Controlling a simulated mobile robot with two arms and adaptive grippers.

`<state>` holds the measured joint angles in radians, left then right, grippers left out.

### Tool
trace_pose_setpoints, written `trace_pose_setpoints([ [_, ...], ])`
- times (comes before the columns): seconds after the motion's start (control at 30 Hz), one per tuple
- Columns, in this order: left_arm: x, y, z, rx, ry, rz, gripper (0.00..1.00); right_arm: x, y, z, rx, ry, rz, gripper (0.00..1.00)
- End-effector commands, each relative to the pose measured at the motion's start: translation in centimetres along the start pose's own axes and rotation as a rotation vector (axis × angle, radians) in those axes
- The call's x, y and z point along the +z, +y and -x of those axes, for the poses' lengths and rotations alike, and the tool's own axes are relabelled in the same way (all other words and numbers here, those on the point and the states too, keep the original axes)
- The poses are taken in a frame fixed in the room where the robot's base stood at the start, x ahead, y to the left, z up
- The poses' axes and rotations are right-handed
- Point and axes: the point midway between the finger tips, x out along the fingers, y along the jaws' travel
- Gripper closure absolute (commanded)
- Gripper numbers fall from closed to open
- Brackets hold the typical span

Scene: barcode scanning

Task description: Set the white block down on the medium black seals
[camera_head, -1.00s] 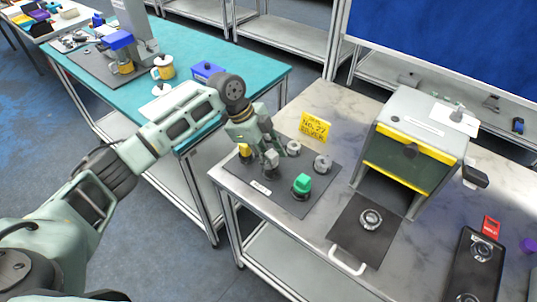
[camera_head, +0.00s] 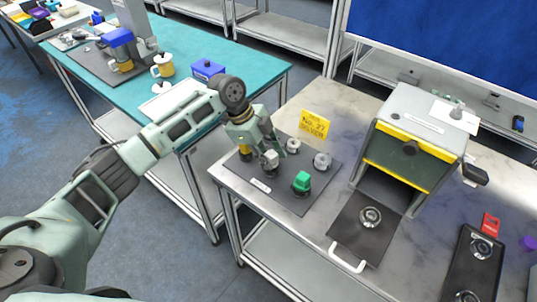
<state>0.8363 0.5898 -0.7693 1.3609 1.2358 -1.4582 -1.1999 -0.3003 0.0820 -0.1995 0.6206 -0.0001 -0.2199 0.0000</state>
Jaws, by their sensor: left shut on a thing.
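My left gripper (camera_head: 268,143) reaches over the dark mat on the marble-topped table, pointing down. It is shut on the white block (camera_head: 271,158), which shows at the fingertips. The block is at a dark round piece, likely a black seal (camera_head: 269,171), just below it; I cannot tell whether the two touch. A green block (camera_head: 302,181) sits on another dark piece to the right. A yellow block (camera_head: 245,153) is partly hidden behind the gripper. Two grey metal rings (camera_head: 322,161) stand at the back of the mat. My right gripper is not in view.
The dark mat (camera_head: 297,206) has bare room at its front. A yellow sign (camera_head: 315,125) stands behind it. A grey box machine (camera_head: 417,125) with a pulled-out tray (camera_head: 353,237) is to the right. A teal table (camera_head: 190,85) stands at the back left.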

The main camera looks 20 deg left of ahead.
Motion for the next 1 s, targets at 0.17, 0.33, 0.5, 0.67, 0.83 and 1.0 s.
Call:
trace_pose_setpoints([
  [0.17, 0.15, 0.03, -0.35, 0.000, 0.000, 0.000, 0.99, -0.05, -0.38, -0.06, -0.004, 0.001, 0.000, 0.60],
  [0.33, 0.17, 0.03, -0.37, -0.001, 0.000, 0.000, 0.99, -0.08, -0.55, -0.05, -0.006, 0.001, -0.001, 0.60],
  [0.5, 0.17, 0.04, -0.39, 0.000, 0.000, 0.000, 0.99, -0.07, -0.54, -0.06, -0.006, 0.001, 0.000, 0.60],
  [0.67, 0.25, 0.08, -0.58, 0.000, 0.001, 0.000, 0.99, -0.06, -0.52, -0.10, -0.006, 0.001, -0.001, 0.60],
  [0.83, 0.39, 0.14, -0.95, 0.000, 0.001, 0.001, 0.99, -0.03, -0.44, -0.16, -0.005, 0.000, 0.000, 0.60],
  [1.0, 0.40, 0.12, -0.93, -0.001, 0.001, 0.000, 0.60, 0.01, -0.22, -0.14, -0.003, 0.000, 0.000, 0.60],
])
